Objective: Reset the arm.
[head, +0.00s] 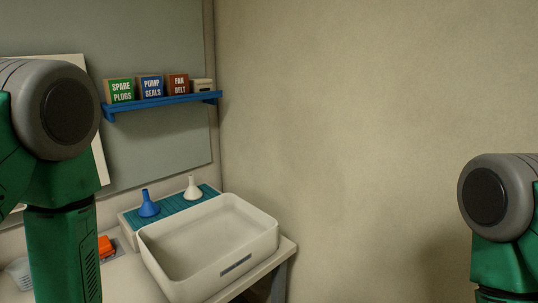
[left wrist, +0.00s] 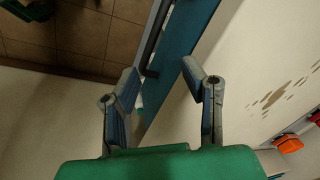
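My left gripper (left wrist: 160,78) shows in the left wrist view with its two grey-blue fingers spread apart. Nothing is held between them. A blue strip and pale surfaces lie beyond the fingers. In the head view my left arm (head: 62,235) hangs bent at the left edge, and its gripper is out of the picture. My right arm (head: 503,215) shows at the right edge of the head view, and its gripper is out of the picture.
A white tray (head: 268,232) stands on the bench by a blue funnel (head: 148,207) and a white funnel (head: 192,190) on a teal mat. A blue shelf (head: 165,104) holds several small boxes. An orange object (head: 105,247) lies beside my left arm. Bare wall fills the right.

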